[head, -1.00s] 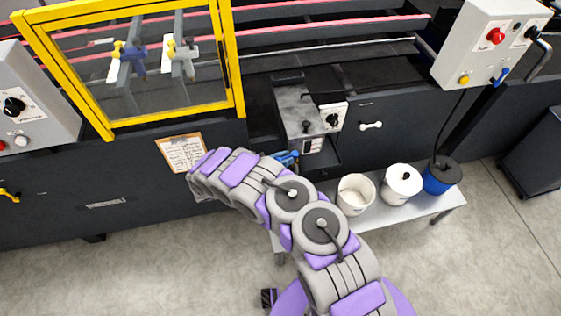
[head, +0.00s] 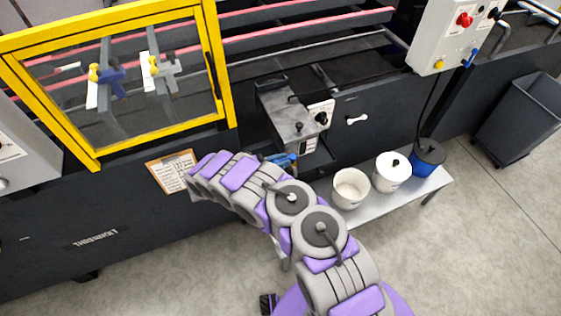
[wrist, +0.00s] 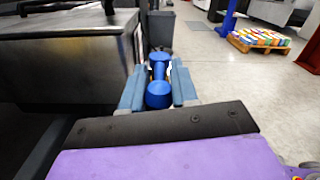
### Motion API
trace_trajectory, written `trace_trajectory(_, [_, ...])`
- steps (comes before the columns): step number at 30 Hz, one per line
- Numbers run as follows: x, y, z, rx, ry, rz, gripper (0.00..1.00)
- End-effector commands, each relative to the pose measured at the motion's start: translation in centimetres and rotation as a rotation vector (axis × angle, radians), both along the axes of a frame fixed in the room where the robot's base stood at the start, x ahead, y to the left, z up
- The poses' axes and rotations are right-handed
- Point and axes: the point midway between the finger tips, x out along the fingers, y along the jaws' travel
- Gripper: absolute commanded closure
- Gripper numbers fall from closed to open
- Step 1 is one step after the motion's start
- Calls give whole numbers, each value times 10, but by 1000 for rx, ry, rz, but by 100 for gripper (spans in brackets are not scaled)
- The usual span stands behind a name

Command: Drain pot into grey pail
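The pot (head: 288,112) is a grey metal box with a dark knob, set into the machine front. It also shows in the wrist view as a dark metal side (wrist: 80,65) at the left. A blue dumbbell-shaped handle (wrist: 158,82) lies between the two blue-grey fingers of my gripper (wrist: 157,88). The fingers flank it closely; I cannot tell whether they grip it. In the head view my gripper (head: 284,161) is just below the pot, partly hidden by my arm. An open off-white pail (head: 350,202) stands below right; no pail looks plainly grey.
A low bench (head: 432,188) holds the open pail, a white lidded pail (head: 391,180) and a blue dark-lidded pail (head: 425,168). A control box (head: 440,35) is upper right and a dark bin (head: 525,115) at right. A yellow-framed guard (head: 90,152) is left. Floor (head: 470,260) is clear lower right.

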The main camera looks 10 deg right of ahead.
Motion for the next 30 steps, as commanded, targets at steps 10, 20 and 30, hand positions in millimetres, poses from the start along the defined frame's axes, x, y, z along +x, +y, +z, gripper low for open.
trace_trajectory(10, [-1, 1, 0, 1, -2, 1, 48])
trace_trajectory(20, [-4, 13, 1, 0, -2, 3, 48])
trace_trajectory(30, [-20, 81, -1, 1, -2, 5, 48])
